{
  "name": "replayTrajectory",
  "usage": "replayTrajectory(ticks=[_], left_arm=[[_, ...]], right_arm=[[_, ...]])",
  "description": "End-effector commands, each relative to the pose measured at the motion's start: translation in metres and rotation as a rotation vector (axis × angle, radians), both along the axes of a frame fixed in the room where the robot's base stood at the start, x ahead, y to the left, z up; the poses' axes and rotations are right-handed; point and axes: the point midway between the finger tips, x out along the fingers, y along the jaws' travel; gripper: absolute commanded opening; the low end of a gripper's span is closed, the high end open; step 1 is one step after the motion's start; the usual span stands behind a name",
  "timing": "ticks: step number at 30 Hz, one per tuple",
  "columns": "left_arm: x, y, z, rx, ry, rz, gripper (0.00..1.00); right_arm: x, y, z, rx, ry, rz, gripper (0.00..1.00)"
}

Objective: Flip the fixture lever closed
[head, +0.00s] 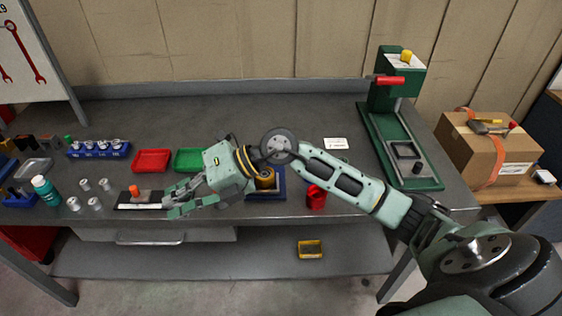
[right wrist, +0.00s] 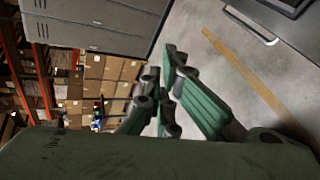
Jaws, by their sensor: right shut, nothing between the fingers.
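A low black fixture (head: 122,206) with a pale strip and an upright orange piece (head: 135,191) sits at the table's front edge, left of centre. The orange piece may be its lever; its exact position is too small to tell. My right gripper (head: 170,203) is just right of the fixture, pointing left, its fingers close to the fixture's right end. I cannot tell whether they touch it. It is shut and empty. In the right wrist view, the fingers (right wrist: 168,92) show, but the fixture does not. My left gripper is out of view.
Small metal cylinders (head: 95,203) and a teal bottle (head: 46,190) stand left of the fixture. Red (head: 151,160) and green (head: 188,160) trays lie behind. A green press (head: 410,148) with a red handle (head: 390,80) stands at right. The table's back middle is clear.

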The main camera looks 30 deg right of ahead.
Motion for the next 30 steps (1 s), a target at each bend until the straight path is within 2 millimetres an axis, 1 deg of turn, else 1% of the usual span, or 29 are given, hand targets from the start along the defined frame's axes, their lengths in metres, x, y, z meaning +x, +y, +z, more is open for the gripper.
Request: replayTrajectory(ticks=[1, 2, 3, 5, 6, 7, 8, 9, 12, 15, 18, 21, 30], left_arm=[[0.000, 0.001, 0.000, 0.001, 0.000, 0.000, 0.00], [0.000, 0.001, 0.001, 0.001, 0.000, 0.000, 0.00], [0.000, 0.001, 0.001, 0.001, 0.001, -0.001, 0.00], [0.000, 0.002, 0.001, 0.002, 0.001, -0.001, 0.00], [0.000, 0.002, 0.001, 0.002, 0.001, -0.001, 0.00], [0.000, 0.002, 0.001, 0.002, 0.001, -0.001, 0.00], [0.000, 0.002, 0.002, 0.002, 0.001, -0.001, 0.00], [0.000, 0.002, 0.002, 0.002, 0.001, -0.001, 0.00], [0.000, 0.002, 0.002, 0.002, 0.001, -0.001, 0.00], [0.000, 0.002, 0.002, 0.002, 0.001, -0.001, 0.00], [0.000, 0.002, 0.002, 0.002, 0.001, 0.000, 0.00], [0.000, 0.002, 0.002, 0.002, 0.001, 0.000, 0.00], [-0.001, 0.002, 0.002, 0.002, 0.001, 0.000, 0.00]], right_arm=[[0.006, -0.020, -0.012, -0.121, 0.008, -0.001, 0.00], [0.009, -0.033, -0.020, -0.191, 0.019, -0.003, 0.00], [0.013, -0.052, -0.030, -0.288, 0.036, -0.014, 0.00], [0.018, -0.084, -0.041, -0.428, 0.066, -0.040, 0.00], [0.022, -0.108, -0.046, -0.517, 0.089, -0.066, 0.00], [0.024, -0.125, -0.048, -0.582, 0.106, -0.086, 0.00], [0.026, -0.143, -0.050, -0.643, 0.125, -0.110, 0.00], [0.028, -0.166, -0.050, -0.719, 0.149, -0.144, 0.00], [0.029, -0.217, -0.045, -0.877, 0.209, -0.230, 0.00], [0.027, -0.255, -0.037, -0.985, 0.259, -0.304, 0.00], [0.024, -0.278, -0.031, -1.048, 0.292, -0.353, 0.00], [0.022, -0.288, -0.028, -1.075, 0.308, -0.376, 0.00], [0.022, -0.289, -0.028, -1.078, 0.310, -0.377, 0.00]])
